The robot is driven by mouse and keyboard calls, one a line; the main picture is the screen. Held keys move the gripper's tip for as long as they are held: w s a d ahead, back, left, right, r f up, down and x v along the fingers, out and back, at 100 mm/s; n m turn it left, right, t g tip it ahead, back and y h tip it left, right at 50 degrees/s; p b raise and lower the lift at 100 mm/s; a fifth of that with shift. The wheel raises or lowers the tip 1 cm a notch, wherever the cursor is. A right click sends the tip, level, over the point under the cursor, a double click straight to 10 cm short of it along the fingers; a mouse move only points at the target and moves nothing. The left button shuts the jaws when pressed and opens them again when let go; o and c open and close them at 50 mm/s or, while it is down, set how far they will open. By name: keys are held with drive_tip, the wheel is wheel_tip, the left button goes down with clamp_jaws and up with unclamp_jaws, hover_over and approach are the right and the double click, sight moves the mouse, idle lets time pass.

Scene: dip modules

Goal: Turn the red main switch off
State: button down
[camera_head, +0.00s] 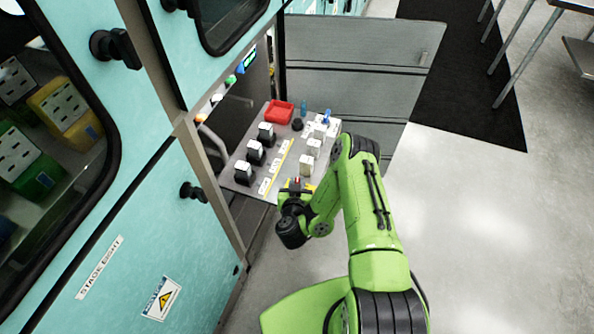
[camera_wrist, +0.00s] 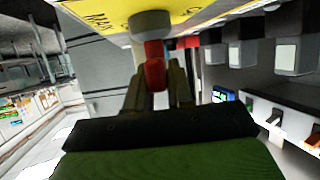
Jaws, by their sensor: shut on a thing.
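The red main switch (camera_wrist: 154,72) shows at the upper middle of the wrist view. Its red handle joins a grey round base (camera_wrist: 150,22) on a yellow plate (camera_wrist: 106,12) with partly visible lettering that begins "MA". My gripper (camera_wrist: 156,85) has its two dark fingers on either side of the red handle and is shut on it. In the head view my gripper (camera_head: 296,187) is at the near edge of the pull-out shelf, with a small bit of red showing there. The arm hides most of the switch in that view, and I cannot read its position.
The grey shelf (camera_head: 229,181) carries black modules (camera_head: 255,153), white modules (camera_head: 306,165) and a red bin (camera_head: 279,112). A teal cabinet wall (camera_head: 150,215) stands close on the left. An open grey door (camera_head: 350,55) is behind. The floor to the right (camera_head: 480,230) is clear.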

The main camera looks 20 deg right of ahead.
drive_tip(key=shift+r+m+g+h+p, duration=0.2)
drive_tip(key=shift+m+g+h+p, duration=0.5)
drive_tip(key=shift+m+h+p, duration=1.2)
drive_tip(key=shift+n+y+p, duration=0.4)
drive_tip(key=shift+p, duration=0.3)
drive_tip(key=shift+f+h, duration=0.15)
drive_tip(key=shift+h, duration=0.15)
drive_tip(key=c, duration=1.1)
unclamp_jaws()
drive_tip(key=shift+p, duration=0.45)
